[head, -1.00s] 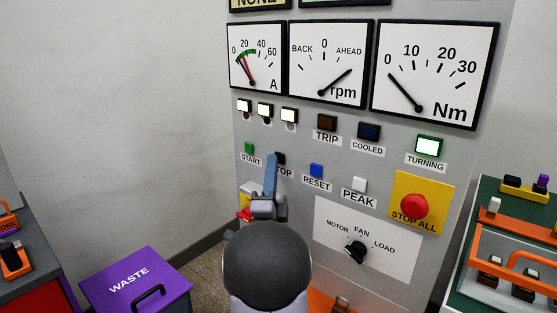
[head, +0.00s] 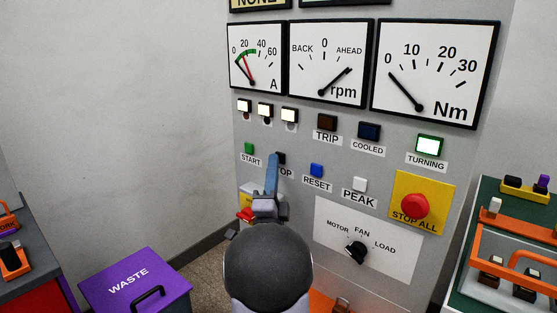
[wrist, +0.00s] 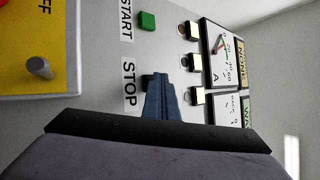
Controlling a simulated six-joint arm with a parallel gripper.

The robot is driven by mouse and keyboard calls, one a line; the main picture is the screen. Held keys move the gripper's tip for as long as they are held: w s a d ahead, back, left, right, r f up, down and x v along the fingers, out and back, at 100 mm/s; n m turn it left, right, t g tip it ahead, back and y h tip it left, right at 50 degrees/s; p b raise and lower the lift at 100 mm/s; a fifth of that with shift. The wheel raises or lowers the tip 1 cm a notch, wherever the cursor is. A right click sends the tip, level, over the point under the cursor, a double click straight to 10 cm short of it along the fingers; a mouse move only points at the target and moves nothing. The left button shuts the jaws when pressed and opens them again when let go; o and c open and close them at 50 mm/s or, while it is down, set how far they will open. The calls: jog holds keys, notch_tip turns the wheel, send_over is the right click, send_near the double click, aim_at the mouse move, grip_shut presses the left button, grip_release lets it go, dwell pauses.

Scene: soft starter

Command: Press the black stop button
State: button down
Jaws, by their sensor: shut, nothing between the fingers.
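The black stop button (head: 281,158) is on the grey panel, right of the green start button (head: 249,148). My gripper (head: 272,156) is shut and empty, its blue fingertips in front of the stop button and hiding part of it and of its label. In the wrist view the black button (wrist: 149,81) shows just beside the blue fingertips (wrist: 158,76), above the STOP label (wrist: 130,82). I cannot tell whether the fingertips touch the button.
A blue RESET button (head: 317,170), a white PEAK button (head: 359,184) and a red STOP ALL button (head: 415,206) are to the right. The TURNING lamp (head: 429,145) is lit green. A purple waste bin (head: 120,282) stands at lower left.

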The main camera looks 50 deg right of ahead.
jog(key=shift+a+b, duration=0.35)
jog(key=shift+a, duration=0.4)
jog(key=shift+a+b, duration=0.75)
jog(key=shift+a, duration=1.75)
jog(key=shift+f, duration=0.1)
